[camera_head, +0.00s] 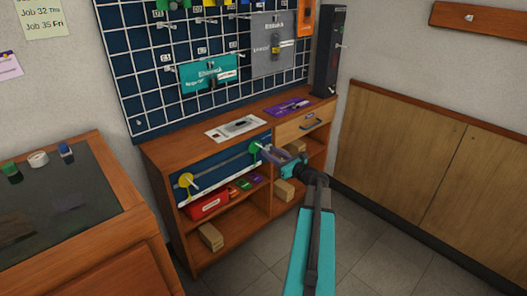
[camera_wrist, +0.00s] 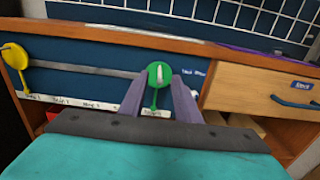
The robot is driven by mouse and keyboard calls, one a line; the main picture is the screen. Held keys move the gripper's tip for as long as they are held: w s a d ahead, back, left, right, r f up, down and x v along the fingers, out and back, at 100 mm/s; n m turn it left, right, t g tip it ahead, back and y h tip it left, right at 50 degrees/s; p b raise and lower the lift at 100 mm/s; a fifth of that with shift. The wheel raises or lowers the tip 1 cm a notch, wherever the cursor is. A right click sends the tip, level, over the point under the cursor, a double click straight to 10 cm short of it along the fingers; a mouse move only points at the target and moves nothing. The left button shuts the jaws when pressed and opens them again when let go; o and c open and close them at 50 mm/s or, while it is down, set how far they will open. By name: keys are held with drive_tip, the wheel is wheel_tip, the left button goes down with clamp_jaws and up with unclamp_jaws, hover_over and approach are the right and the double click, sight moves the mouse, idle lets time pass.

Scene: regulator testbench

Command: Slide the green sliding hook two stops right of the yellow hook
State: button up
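The green sliding hook (camera_head: 255,147) sits on a grey rail across the blue panel on the cabinet front, near the panel's right end. In the wrist view the green hook (camera_wrist: 159,76) is between the two fingers of my gripper (camera_wrist: 162,90), with its pale peg pointing toward me. I cannot tell whether the fingers touch it. My gripper also shows in the head view (camera_head: 270,150), right at the hook. The yellow hook (camera_head: 186,181) is at the left end of the rail; it also shows in the wrist view (camera_wrist: 14,56). A strip of small labels runs below the rail.
A drawer with a blue handle (camera_wrist: 295,103) is right of the panel. Shelves below hold a red box (camera_head: 209,205) and wooden blocks (camera_head: 211,237). The cabinet top carries a white card (camera_head: 234,128) and a purple card (camera_head: 287,107). A dark-topped bench (camera_head: 60,205) stands at left.

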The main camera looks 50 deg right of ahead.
drive_tip(key=shift+w+d, duration=0.15)
drive_tip(key=shift+w, duration=2.05)
